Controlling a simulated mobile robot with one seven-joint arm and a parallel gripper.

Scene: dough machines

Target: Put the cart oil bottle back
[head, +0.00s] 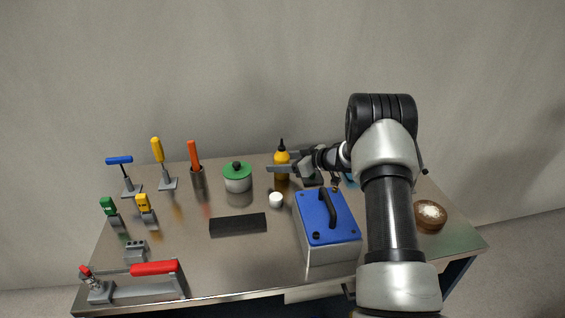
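The oil bottle (282,158), yellow with a black pointed nozzle, stands upright near the back edge of the table, right of the green-lidded pot. My gripper (276,161) reaches in from the right at the bottle's height. One finger passes across the front of the bottle and the other is at its far side. I cannot tell whether both fingers touch it. The bottle's lower part is partly hidden by the near finger.
A blue-topped box (328,252) with a black handle stands before my arm. A green-lidded pot (238,184), white cap (276,200) and black bar (238,224) are left of it. Tools stand at left, a red-handled clamp (153,268) at front left, a brown bowl (430,222) at right.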

